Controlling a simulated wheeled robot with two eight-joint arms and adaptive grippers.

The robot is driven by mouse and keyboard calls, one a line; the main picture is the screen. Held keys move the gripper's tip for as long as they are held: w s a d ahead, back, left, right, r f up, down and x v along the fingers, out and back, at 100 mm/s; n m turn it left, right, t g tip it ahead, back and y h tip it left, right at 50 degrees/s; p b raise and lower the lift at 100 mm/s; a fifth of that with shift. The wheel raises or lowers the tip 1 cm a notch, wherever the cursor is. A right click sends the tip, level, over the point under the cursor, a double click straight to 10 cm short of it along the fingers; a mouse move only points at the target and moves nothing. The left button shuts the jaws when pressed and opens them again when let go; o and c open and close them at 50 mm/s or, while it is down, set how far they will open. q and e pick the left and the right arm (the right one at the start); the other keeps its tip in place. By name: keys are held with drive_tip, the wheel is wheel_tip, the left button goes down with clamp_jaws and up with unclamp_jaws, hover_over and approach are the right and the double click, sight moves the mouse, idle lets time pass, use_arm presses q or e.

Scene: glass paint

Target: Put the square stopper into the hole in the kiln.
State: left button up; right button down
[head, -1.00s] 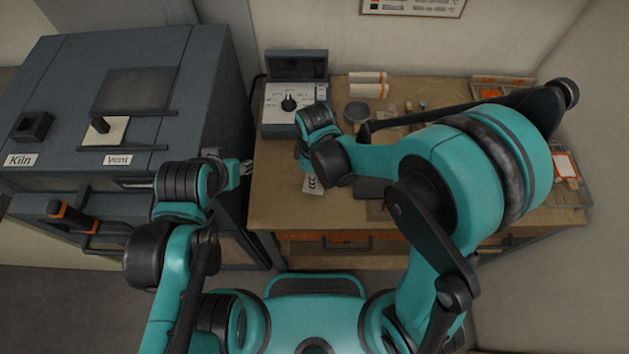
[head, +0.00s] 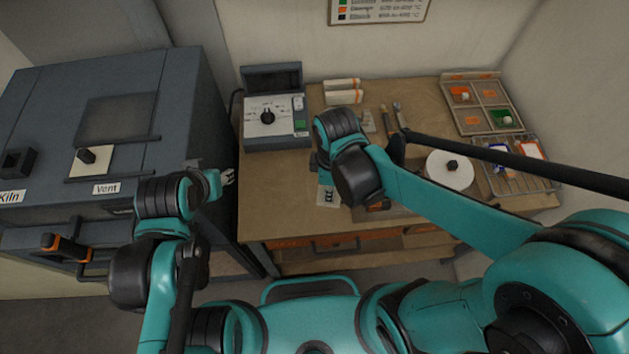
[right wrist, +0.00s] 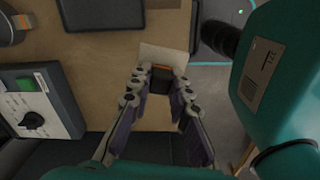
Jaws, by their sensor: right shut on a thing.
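The kiln (head: 55,122) is the grey cabinet at the left of the head view. A dark square fitting with a dark recess (head: 17,162) is on its top near the Kiln label; I cannot tell whether this is the hole. My right gripper (right wrist: 159,76) is shut on a dark block, seemingly the square stopper (right wrist: 158,86), over the bench. A pale square (right wrist: 163,58) shows just beyond the block; I cannot tell whether they are joined. In the head view my right wrist hides the fingers. My left gripper (head: 229,176) is beside the kiln's right side, empty, its small fingers apart.
The kiln top also has a black knob on a pale vent plate (head: 91,161). The bench (head: 275,200) holds a control box (head: 275,128), white rolls (head: 343,90), a white disc (head: 450,178), a sectioned tray (head: 480,103) and a rack (head: 515,185). A gap separates kiln and bench.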

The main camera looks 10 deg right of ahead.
sight(336, 198)
drive_tip(key=shift+s+d+r+p, duration=0.3)
drive_tip(key=shift+s+d+r, duration=0.25)
drive_tip(key=shift+d+r, duration=0.15)
drive_tip(key=shift+r+p, duration=1.2)
drive_tip(key=shift+r, duration=0.2)
drive_tip(key=shift+f, duration=0.1)
